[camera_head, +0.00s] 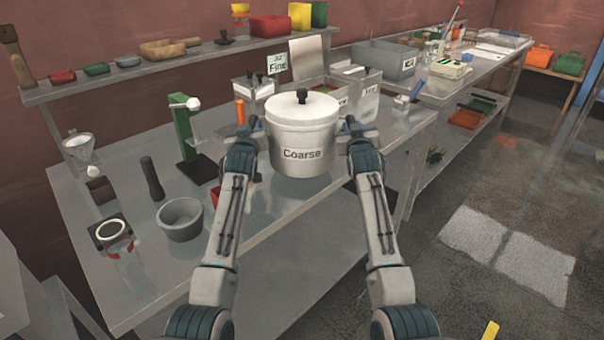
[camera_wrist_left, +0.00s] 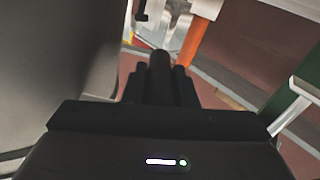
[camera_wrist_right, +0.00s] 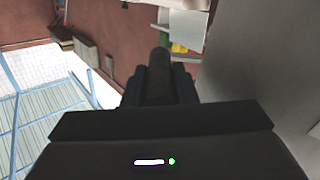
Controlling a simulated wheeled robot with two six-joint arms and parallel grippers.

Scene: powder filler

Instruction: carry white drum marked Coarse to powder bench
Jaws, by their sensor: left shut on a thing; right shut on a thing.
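The white drum (camera_head: 302,135) marked Coarse is upright in the middle of the head view, with a lid and a black knob. My left gripper (camera_head: 250,128) is at its left side and my right gripper (camera_head: 350,125) at its right side, both shut on it. The drum's wall also fills the left of the left wrist view (camera_wrist_left: 60,60) and the right of the right wrist view (camera_wrist_right: 260,60). The drum appears over the metal bench (camera_head: 290,205); its base shows, but I cannot tell whether it touches the top.
A green stand (camera_head: 184,135), a grey bowl (camera_head: 180,218), a dark pestle (camera_head: 152,180) and a glass funnel (camera_head: 80,150) stand on the bench's left. Grey bins (camera_head: 357,95) and a Fine sign (camera_head: 277,64) are behind the drum. Open floor (camera_head: 500,240) lies at the right.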

